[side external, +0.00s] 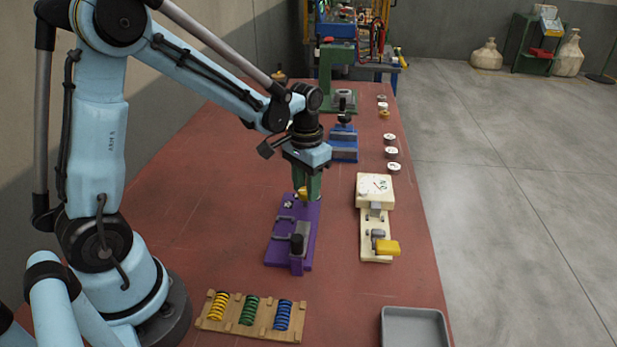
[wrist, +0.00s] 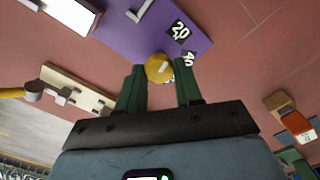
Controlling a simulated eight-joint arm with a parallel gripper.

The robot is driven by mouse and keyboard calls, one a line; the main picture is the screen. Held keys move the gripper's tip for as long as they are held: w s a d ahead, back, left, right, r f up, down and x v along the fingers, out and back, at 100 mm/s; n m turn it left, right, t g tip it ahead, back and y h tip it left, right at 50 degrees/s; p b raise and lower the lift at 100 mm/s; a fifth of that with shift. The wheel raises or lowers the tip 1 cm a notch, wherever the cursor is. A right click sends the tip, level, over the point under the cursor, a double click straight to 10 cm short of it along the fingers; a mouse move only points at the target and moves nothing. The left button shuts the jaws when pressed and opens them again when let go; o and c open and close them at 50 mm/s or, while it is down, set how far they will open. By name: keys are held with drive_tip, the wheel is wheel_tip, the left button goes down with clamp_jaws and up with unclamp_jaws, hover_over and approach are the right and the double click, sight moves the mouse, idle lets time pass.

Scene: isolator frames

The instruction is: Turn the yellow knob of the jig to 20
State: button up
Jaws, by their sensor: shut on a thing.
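The purple jig (side external: 283,240) lies on the red table below my wrist. Its yellow knob (side external: 302,193) is at its far end; in the wrist view the knob (wrist: 158,70) sits between my green fingers. My gripper (wrist: 160,78) is shut on the knob, one finger on each side. A pale mark shows on the knob's face; its exact pointing is hard to read.
A cream fixture (side external: 370,220) with a yellow handle stands right of the jig. A spring board (side external: 250,313) and grey tray (side external: 413,328) are in front. A blue fixture (side external: 344,143) and green press (side external: 337,75) stand behind. Several small discs line the right edge.

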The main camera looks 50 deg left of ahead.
drive_tip(key=shift+m, duration=1)
drive_tip(key=o, duration=1)
drive_tip(key=shift+o, duration=0.2)
drive_tip(key=shift+r, duration=0.1)
wheel_tip(320, 180, up, 12)
drive_tip(key=n+t, duration=0.1)
drive_tip(key=t, duration=0.6)
approach(305, 193)
drive_tip(key=s+d+r, duration=0.2)
drive_tip(key=d+r, duration=0.1)
drive_tip(key=d, duration=0.1)
drive_tip(key=shift+s+d, duration=0.2)
drive_tip(key=shift+d, duration=0.2)
